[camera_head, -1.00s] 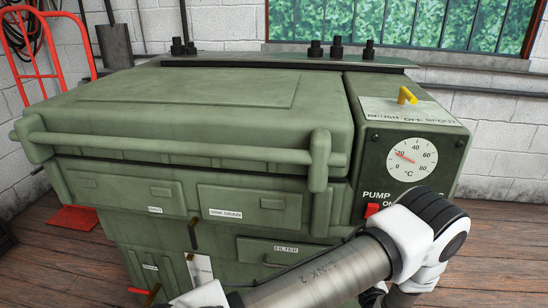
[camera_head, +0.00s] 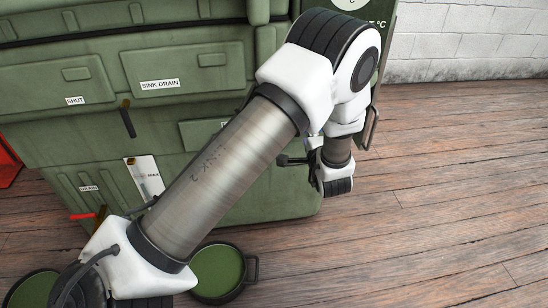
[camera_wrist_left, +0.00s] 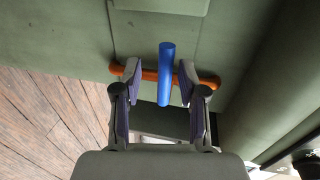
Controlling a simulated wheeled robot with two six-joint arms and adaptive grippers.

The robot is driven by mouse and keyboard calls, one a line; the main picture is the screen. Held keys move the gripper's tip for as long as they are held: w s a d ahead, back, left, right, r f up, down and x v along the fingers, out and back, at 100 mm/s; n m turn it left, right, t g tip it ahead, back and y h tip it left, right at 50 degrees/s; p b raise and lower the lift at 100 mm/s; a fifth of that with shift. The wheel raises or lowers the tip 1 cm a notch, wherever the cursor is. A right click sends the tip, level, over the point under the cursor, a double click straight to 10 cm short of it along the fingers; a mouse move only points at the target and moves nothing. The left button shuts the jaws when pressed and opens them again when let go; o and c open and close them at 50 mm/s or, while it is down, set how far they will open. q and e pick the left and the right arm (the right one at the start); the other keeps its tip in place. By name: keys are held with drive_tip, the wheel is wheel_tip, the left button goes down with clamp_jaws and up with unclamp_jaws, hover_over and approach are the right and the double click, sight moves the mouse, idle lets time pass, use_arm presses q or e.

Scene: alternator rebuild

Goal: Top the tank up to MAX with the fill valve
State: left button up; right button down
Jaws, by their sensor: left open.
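The left wrist view shows a blue lever (camera_wrist_left: 165,75), probably the fill valve handle, in front of an orange bar (camera_wrist_left: 208,81) on the green cabinet. My left gripper (camera_wrist_left: 160,68) is open, with one finger on each side of the blue lever; I cannot tell whether they touch it. My right gripper is not in view.
The green cabinet (camera_head: 65,75) has panels labelled SHUT and SINK DRAIN, a dark lever (camera_head: 128,120) and a red drain lever (camera_head: 80,216). Two round green-filled pans (camera_head: 218,270) (camera_head: 35,290) stand on the wooden floor. The floor (camera_head: 440,200) at right is clear.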

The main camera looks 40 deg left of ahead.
use_arm(q)
drive_tip(key=r+p+v, duration=0.1)
drive_tip(key=p+v, duration=0.2)
drive_tip(key=v, duration=0.3)
drive_tip(key=s+d+f+n+g+h+p, duration=0.2)
drive_tip(key=s+f+h+p, duration=0.3)
drive_tip(key=s, duration=0.5)
drive_tip(key=s+d+f+n+g+h+p, duration=0.3)
drive_tip(key=s+f, duration=0.4)
drive_tip(key=s, duration=0.4)
drive_tip(key=shift+f+n+g+h+p, duration=0.3)
drive_tip(key=shift+n+g+h+p, duration=0.1)
drive_tip(key=shift+g+h+p, duration=0.5)
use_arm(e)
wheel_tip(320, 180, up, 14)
use_arm(q)
drive_tip(key=shift+s, duration=0.1)
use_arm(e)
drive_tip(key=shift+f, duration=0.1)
